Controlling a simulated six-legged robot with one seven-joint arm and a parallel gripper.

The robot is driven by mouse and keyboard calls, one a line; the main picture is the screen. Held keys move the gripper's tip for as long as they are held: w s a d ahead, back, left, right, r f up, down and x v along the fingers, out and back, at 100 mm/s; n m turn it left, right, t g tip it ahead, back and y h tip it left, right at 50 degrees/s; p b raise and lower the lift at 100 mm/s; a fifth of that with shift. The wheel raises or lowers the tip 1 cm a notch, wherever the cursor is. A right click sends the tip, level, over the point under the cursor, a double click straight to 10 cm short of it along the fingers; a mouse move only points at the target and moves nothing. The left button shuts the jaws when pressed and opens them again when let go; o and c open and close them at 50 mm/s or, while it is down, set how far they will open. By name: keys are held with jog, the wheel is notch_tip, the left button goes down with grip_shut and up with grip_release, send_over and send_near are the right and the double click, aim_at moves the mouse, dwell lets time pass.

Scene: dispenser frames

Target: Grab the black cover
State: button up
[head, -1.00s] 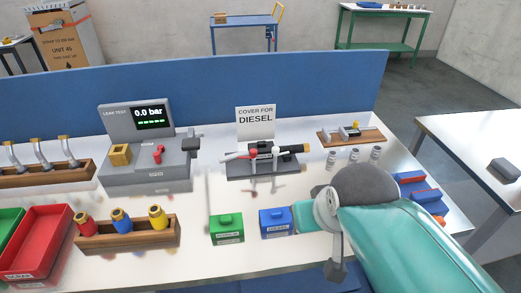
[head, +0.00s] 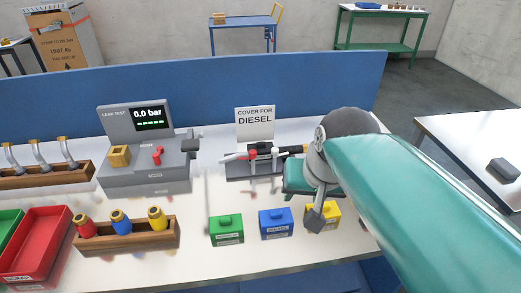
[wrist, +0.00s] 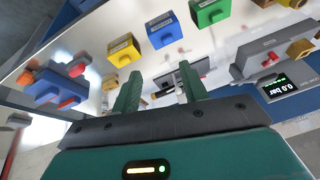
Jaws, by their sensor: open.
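No part is plainly marked as the black cover. A dark grey-black block (head: 503,169) lies on the separate table at the right, and I cannot tell whether it is a cover. Green (head: 226,229), blue (head: 276,223) and yellow (head: 322,215) blocks with raised grips stand along the bench front. A nozzle with a dark body (head: 264,153) lies on a grey stand under a "COVER FOR DIESEL" sign (head: 255,122). My gripper (head: 300,178) is in front of this stand and hides its right side. In the wrist view, its two green fingers (wrist: 160,75) are apart with nothing gripped.
The leak tester (head: 148,172) stands left of the nozzle stand. A wooden rack (head: 128,240) and red tray (head: 38,240) are at the front left. A blue panel (head: 190,92) closes the bench's back. A gap separates the bench from the right table.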

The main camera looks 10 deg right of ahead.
jog(key=w+a+r+m+g+y, duration=0.1)
jog(key=w+m, duration=0.2)
jog(key=w, duration=0.4)
jog(key=w+r+m+g+y, duration=0.1)
jog(key=w+m+g+y, duration=0.1)
jog(key=w, duration=0.4)
jog(key=m+g+y, duration=0.2)
jog(key=m+y, duration=0.4)
jog(key=m, duration=0.2)
send_near(263, 142)
jog(key=s+a+r, duration=0.1)
jog(key=s+r, duration=0.4)
jog(key=w+d+f+m+y, duration=0.1)
jog(key=d+f, duration=0.1)
jog(key=w+d+f+m+y, duration=0.1)
jog(key=w+d+f, duration=0.1)
jog(key=w+d+f+y, duration=0.1)
jog(key=d, duration=0.1)
jog(key=shift+w+d+f+m+y, duration=0.2)
jog(key=shift+d+f+m+y, duration=0.2)
jog(key=x, duration=1.3)
jog(key=shift+w+a+f, duration=0.15)
jog(key=shift+a+f, duration=0.1)
jog(key=shift+a, duration=0.05)
grip_shut()
